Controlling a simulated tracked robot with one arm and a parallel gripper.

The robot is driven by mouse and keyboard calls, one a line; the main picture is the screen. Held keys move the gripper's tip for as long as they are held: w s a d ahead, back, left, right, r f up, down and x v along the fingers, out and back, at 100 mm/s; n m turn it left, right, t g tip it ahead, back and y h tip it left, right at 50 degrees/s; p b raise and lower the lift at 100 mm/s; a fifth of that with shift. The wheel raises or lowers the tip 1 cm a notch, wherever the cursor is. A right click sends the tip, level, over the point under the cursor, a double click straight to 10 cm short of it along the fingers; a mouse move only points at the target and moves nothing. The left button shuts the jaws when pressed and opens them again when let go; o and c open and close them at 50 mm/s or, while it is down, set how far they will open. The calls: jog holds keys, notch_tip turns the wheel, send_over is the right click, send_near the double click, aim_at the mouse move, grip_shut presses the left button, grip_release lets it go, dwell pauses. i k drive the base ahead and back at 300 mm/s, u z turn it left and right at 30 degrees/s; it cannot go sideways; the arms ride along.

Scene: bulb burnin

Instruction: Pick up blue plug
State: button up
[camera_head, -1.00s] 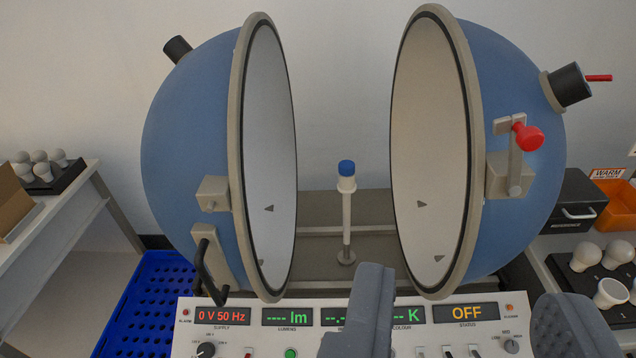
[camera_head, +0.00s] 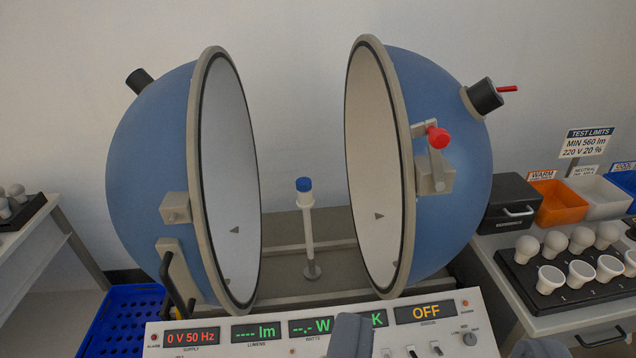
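The blue plug (camera_head: 304,184) sits on top of a white post (camera_head: 309,230) between the two open halves of the blue sphere. The left half (camera_head: 150,170) and the right half (camera_head: 450,150) stand apart, with clear space around the post. My gripper (camera_head: 445,348) shows at the bottom edge, its two grey fingers wide apart with nothing between them. It is in front of the control panel, nearer to me than the plug and lower in the picture.
The control panel (camera_head: 375,345) with lit displays lies in front of the sphere. A black tray of bulbs (camera_head: 520,285), a black box (camera_head: 510,205) and an orange bin (camera_head: 560,205) are at right. A blue crate (camera_head: 105,338) is at lower left.

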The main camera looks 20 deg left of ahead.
aim_at(303, 184)
jog(key=i, duration=0.85)
jog(key=u, duration=0.05)
